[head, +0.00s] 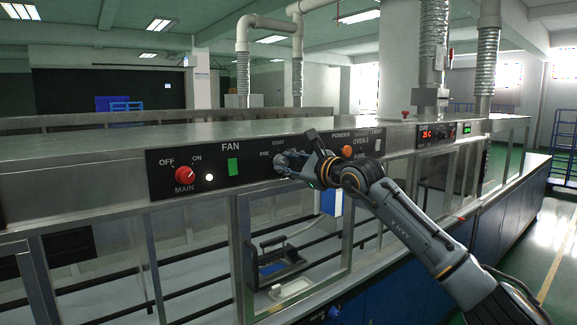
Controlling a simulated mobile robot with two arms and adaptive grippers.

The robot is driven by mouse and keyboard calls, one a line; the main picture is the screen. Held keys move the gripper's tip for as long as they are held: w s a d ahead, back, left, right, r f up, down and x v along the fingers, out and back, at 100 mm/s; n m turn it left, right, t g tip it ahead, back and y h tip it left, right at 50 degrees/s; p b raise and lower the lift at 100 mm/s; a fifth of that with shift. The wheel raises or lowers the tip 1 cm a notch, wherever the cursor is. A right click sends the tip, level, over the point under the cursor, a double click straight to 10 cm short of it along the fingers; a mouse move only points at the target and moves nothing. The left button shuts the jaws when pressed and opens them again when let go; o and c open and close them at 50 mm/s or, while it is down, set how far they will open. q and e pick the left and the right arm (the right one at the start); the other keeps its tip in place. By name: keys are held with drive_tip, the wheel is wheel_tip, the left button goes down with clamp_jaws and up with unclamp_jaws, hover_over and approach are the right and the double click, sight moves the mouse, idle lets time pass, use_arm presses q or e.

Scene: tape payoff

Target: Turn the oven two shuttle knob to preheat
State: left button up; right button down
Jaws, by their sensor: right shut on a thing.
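The oven two control panel (258,157) is a black strip on the front of the long metal oven line. It carries the labels FAN, OVEN 2 and POWDER. My right gripper (283,161) reaches in from the right and is shut at the panel, beside the partly covered lettering "PRE" and "CUAT". The shuttle knob is mostly hidden behind the fingers, so its pointer direction cannot be read. My left gripper is not in view.
A red MAIN knob (184,175) and a green FAN switch (232,166) sit left of my gripper. An orange knob (347,152) is just right of it. Below, an open metal frame holds a dark tray with a handle (277,265).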

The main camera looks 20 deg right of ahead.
drive_tip(key=c, duration=1)
unclamp_jaws()
drive_tip(key=shift+c, duration=0.2)
drive_tip(key=v, duration=1.2)
drive_tip(key=shift+a, duration=0.15)
